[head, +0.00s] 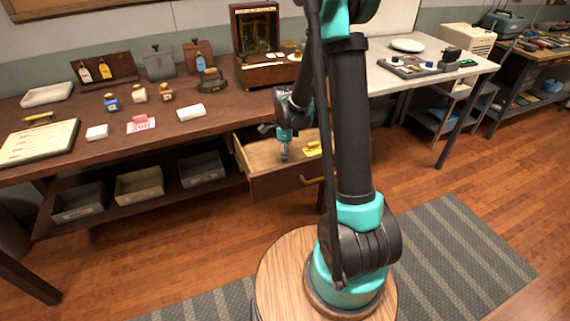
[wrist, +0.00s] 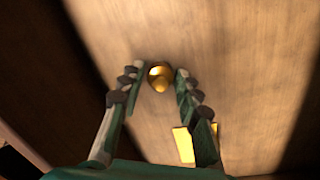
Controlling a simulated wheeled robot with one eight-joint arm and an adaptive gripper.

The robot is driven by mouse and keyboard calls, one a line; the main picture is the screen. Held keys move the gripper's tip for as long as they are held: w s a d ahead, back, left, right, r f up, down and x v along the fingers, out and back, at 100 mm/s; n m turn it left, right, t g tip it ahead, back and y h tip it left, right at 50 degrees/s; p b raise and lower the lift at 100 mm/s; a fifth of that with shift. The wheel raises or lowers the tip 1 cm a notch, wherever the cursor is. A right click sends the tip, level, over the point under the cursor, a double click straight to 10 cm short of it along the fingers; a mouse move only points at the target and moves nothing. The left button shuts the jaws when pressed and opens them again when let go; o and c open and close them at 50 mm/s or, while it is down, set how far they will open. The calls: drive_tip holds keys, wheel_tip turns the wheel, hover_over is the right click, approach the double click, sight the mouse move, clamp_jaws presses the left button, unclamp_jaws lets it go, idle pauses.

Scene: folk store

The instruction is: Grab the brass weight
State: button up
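The brass weight (wrist: 160,77) is a small rounded golden piece on the wooden drawer floor. In the wrist view it sits between the tips of my gripper (wrist: 161,71), with a narrow gap on each side. The gripper is open and pointing down. In the head view my gripper (head: 285,157) is inside the pulled-out drawer (head: 262,157); I cannot make out the weight there.
A yellow object (head: 312,148) lies in the drawer to the right of my gripper; it also shows in the wrist view (wrist: 184,145) beside the right finger. Drawer walls stand close around. The wooden bench (head: 70,110) above holds bottles and a brass-fitted box (head: 262,70).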

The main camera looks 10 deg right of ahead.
clamp_jaws()
